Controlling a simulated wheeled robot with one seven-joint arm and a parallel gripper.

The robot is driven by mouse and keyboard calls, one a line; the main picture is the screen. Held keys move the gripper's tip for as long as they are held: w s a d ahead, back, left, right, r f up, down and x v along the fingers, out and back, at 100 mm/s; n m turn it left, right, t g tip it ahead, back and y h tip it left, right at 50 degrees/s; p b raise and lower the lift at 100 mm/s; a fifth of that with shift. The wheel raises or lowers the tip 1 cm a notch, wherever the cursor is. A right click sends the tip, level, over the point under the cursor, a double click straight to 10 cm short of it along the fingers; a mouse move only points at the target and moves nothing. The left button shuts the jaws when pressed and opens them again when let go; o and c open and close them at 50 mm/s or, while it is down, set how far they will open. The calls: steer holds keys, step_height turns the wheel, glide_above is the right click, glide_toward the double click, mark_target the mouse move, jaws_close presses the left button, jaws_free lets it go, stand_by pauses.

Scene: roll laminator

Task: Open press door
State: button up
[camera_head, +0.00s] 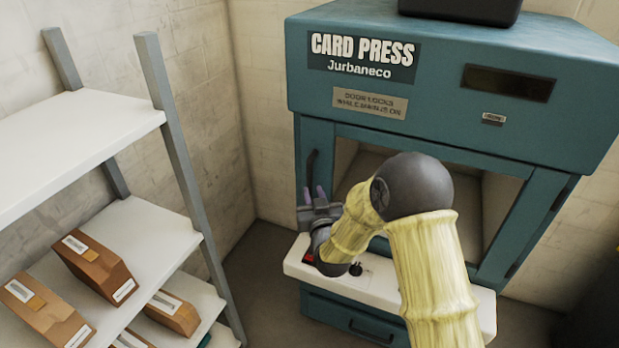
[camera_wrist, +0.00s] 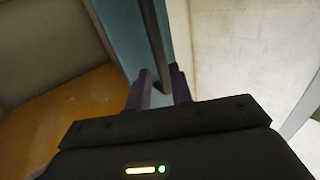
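The teal card press (camera_head: 455,80) has a closed-looking front door (camera_head: 318,138) with a teal frame around a large window. A dark vertical handle (camera_head: 311,168) is on the door's left side. My gripper (camera_head: 314,193) is at the handle's lower end. In the wrist view the handle (camera_wrist: 154,45) runs down between the two purple fingers of my gripper (camera_wrist: 160,88). The fingers stand apart on either side of the bar, with a small gap showing. Whether either finger touches it is unclear. My arm hides part of the window and lower door frame.
A white ledge (camera_head: 300,262) with a dark knob (camera_head: 356,268) juts out below the door. A teal drawer (camera_head: 345,322) is under it. A grey-white shelf rack (camera_head: 75,135) with brown boxes (camera_head: 93,262) stands at left. A dark item (camera_head: 460,8) sits on top of the press.

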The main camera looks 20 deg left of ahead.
mark_target(310, 182)
steer(key=p+x, duration=0.1)
steer(key=x, duration=0.5)
steer(key=shift+w+a, duration=0.15)
steer(key=shift+w, duration=0.05)
steer(key=shift+c, duration=0.2)
jaws_close()
